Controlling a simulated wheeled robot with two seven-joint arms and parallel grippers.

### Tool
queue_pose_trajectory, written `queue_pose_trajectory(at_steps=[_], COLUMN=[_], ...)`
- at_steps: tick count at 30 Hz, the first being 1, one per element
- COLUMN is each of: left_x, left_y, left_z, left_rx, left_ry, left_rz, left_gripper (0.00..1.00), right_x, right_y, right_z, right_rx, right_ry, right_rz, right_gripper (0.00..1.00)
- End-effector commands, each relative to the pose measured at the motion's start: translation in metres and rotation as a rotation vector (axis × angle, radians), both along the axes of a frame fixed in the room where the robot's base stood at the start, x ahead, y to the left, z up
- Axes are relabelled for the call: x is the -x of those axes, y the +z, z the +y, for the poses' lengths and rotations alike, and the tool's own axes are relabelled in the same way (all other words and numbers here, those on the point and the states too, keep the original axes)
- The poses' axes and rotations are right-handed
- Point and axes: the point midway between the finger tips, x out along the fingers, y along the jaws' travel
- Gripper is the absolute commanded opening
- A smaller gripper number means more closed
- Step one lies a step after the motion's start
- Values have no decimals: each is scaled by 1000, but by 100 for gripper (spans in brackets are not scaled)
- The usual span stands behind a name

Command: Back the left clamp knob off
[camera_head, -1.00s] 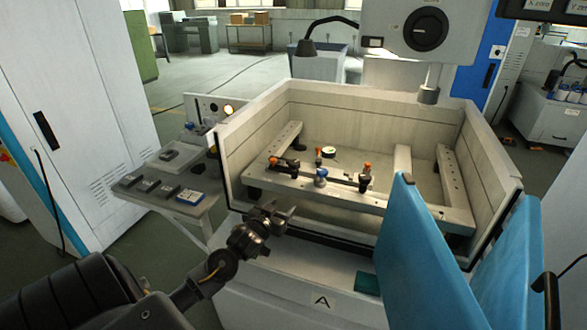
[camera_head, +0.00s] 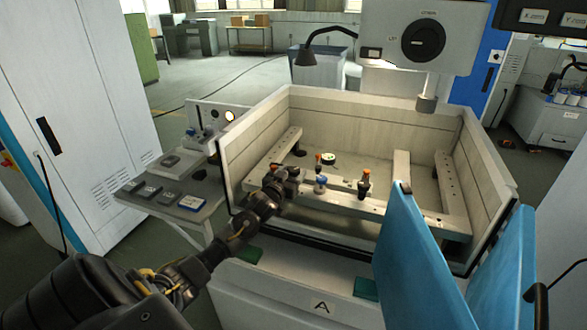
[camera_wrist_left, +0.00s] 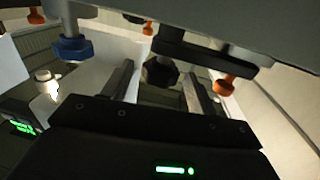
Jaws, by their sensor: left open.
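My left gripper (camera_head: 284,174) is over the left end of the fixture bar (camera_head: 340,203) in the head view and hides most of the left clamp there. In the left wrist view the open fingers (camera_wrist_left: 158,84) stand on either side of a dark faceted knob (camera_wrist_left: 160,71), the left clamp knob, with gaps visible beside it. The clamp's dark arm and an orange-tipped post (camera_wrist_left: 225,86) show to its right. A blue knob (camera_wrist_left: 72,47) is further left; it also shows in the head view (camera_head: 320,184). My right gripper is not in view.
The right clamp (camera_head: 364,186) stands further along the bar. Tank walls (camera_head: 235,165) surround the fixture, and blue panels (camera_head: 430,260) stand at the front right. A side shelf (camera_head: 150,187) holds several small blocks. A machine head (camera_head: 425,98) hangs above the rear.

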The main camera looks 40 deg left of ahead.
Motion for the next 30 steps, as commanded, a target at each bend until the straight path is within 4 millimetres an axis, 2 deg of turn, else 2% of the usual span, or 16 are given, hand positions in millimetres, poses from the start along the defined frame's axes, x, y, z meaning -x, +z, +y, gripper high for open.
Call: queue_pose_trajectory(at_steps=[6,15,25,30], left_x=[-15,-17,-16,-16], left_y=[0,0,0,0], left_z=[3,4,4,5], left_rx=[0,0,-1,1], left_ry=[0,-1,0,12], left_rz=[0,0,0,1], left_gripper=[58,57,15,15], right_x=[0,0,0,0], right_y=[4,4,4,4], right_z=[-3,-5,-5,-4], right_rx=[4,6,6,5], right_ry=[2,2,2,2], right_rz=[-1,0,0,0], right_gripper=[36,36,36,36])
